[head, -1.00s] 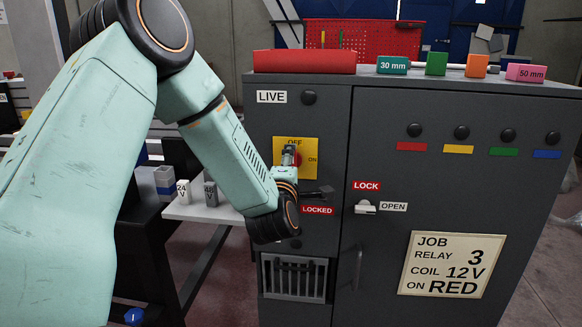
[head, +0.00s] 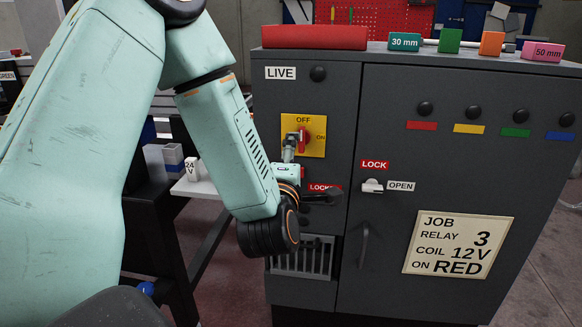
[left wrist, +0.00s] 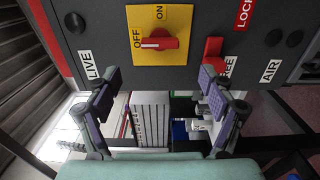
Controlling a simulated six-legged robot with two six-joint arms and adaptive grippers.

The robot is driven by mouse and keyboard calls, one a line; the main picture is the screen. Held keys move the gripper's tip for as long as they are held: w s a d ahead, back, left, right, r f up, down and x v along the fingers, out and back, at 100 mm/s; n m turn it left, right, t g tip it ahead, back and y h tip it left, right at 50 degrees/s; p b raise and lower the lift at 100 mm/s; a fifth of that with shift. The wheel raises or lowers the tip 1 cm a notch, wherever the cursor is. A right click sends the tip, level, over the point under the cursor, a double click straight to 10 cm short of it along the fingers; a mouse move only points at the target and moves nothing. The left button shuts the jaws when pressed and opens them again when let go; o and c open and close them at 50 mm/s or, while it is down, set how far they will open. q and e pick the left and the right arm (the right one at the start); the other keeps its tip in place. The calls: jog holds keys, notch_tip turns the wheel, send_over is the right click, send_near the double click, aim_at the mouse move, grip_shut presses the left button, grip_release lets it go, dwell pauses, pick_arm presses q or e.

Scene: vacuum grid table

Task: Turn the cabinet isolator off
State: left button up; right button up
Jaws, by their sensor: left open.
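The isolator is a red rotary knob (head: 304,139) on a yellow plate (head: 317,149) on the grey cabinet's left front, with OFF at the top and ON at the right. In the left wrist view the knob (left wrist: 160,43) lies in line with the OFF label, across from ON. My left gripper (head: 291,148) is in front of the plate, just left of the knob and partly covering the plate. In the left wrist view its two fingers (left wrist: 160,84) are wide apart and empty, with the knob beyond them and not between them. My right gripper is not in view.
A red lever (left wrist: 214,50) is near the right finger in the left wrist view. A LOCK/OPEN handle (head: 372,186) and a dark door handle (head: 364,245) are on the cabinet door. A vent (head: 303,257) is below. Coloured blocks stand on top of the cabinet.

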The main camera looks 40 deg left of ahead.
aim_at(300, 142)
pick_arm(q)
jog(key=v, duration=0.3)
jog(key=shift+s, duration=0.15)
dwell(0.5)
jog(key=x, duration=1.2)
jog(key=shift+d, duration=0.1)
